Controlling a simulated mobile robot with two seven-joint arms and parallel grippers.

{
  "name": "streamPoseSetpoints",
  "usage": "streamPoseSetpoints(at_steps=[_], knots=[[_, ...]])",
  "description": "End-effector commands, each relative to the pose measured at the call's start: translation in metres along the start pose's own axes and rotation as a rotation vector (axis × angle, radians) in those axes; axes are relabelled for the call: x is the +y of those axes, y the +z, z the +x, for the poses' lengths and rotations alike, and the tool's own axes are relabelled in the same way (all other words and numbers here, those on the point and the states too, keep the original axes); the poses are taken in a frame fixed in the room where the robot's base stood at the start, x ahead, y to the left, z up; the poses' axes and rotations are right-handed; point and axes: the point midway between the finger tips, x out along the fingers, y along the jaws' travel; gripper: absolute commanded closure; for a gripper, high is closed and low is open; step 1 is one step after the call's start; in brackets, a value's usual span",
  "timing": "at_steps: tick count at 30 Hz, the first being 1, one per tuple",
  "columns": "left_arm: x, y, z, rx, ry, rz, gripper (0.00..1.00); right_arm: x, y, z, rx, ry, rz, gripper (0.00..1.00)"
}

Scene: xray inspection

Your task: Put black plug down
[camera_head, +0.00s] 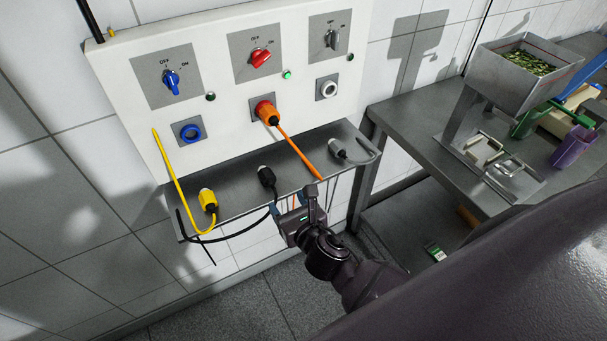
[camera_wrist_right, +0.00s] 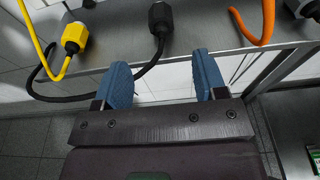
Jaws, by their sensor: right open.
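The black plug (camera_head: 266,177) lies on the grey metal shelf (camera_head: 233,176) under the switch panel, with its black cable running over the front edge. In the right wrist view the black plug (camera_wrist_right: 160,18) is at the top middle, beyond my fingertips and apart from them. My right gripper (camera_head: 289,207) is just in front of the shelf edge, near the plug. In the wrist view my right gripper (camera_wrist_right: 161,68) has its two blue fingers spread with nothing between them. My left gripper is in neither view.
A yellow plug (camera_head: 208,200) lies left on the shelf and a grey plug (camera_head: 338,149) right. An orange plug (camera_head: 267,113) sits in the panel's red socket, its cable hanging down. A metal table (camera_head: 410,121) with a hopper (camera_head: 510,77) stands at right.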

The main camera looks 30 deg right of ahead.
Motion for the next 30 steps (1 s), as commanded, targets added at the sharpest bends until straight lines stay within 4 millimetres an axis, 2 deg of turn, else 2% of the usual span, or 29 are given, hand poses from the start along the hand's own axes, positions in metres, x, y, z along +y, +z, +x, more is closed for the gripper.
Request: streamPoseSetpoints(at_steps=[5,8,11,21,30], knots=[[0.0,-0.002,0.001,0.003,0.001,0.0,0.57,-0.002,-0.002,-0.002,0.008,-0.002,0.041,0.35],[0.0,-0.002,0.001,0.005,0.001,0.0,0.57,-0.007,-0.01,-0.007,0.03,-0.01,0.178,0.35],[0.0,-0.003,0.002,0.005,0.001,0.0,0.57,-0.015,-0.021,-0.016,0.064,-0.029,0.417,0.35],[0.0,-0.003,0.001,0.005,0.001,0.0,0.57,-0.048,-0.062,-0.054,0.145,-0.167,1.396,0.35],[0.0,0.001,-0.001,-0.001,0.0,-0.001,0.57,-0.075,-0.091,-0.093,0.109,-0.35,2.25,0.35]])
